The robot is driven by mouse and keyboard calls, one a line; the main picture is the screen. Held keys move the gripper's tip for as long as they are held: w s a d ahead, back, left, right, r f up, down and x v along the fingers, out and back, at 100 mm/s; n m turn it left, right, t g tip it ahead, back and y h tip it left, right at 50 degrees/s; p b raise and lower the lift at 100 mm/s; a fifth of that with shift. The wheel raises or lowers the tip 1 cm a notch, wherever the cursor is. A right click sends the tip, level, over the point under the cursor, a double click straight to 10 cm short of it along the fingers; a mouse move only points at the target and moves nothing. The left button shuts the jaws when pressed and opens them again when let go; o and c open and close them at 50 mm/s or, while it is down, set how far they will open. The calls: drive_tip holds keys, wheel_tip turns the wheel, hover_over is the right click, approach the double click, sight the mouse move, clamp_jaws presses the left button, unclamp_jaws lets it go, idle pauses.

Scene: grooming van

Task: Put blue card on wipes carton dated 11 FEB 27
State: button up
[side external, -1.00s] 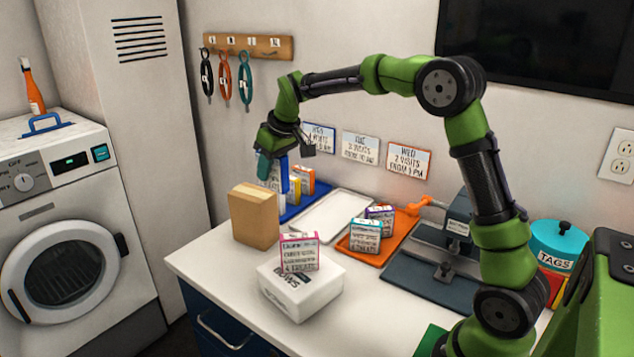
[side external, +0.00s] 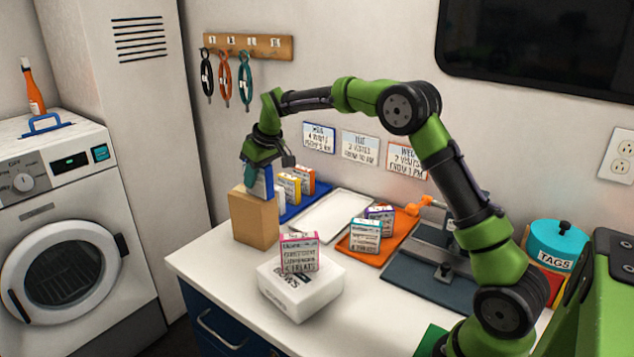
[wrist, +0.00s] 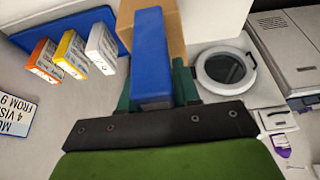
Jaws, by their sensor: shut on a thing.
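My gripper (side external: 260,172) is shut on the blue card (side external: 265,184), a thick upright block with a pale face. The blue card also shows in the wrist view (wrist: 151,60), between the green fingers. In the side view its lower end overlaps the top of a plain tan carton (side external: 254,222); I cannot tell whether they touch. The tan carton shows partly behind the card in the wrist view (wrist: 176,42). A white box (side external: 300,288) with dark print stands nearer the front, with a pink-edged card (side external: 299,253) upright on it. I cannot read any date on either box.
A blue tray (side external: 308,204) behind holds white, yellow (side external: 289,188) and orange (side external: 304,180) cards. An empty white tray (side external: 333,215) and an orange tray (side external: 388,243) with purple and teal cards lie to the right. A grey press (side external: 440,265) stands farther right.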

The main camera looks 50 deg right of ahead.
drive_tip(key=shift+f, duration=0.1)
drive_tip(key=o, duration=1.1)
drive_tip(key=shift+c, duration=0.2)
drive_tip(key=v, duration=1.1)
drive_tip(key=s+a+r+m+t, duration=0.15)
drive_tip(key=s+a, duration=0.25)
drive_tip(key=s, duration=0.4)
drive_tip(key=s+a+r, duration=0.3)
drive_tip(key=s, duration=0.4)
drive_tip(key=s+a+f+m+y, duration=0.1)
drive_tip(key=s+f, duration=0.3)
drive_tip(key=s, duration=0.4)
drive_tip(key=s+a+f+m+t+y, duration=0.1)
drive_tip(key=s+a+f, duration=0.2)
drive_tip(key=s, duration=0.5)
drive_tip(key=shift+a+f, duration=0.15)
drive_tip(key=shift+f, duration=0.3)
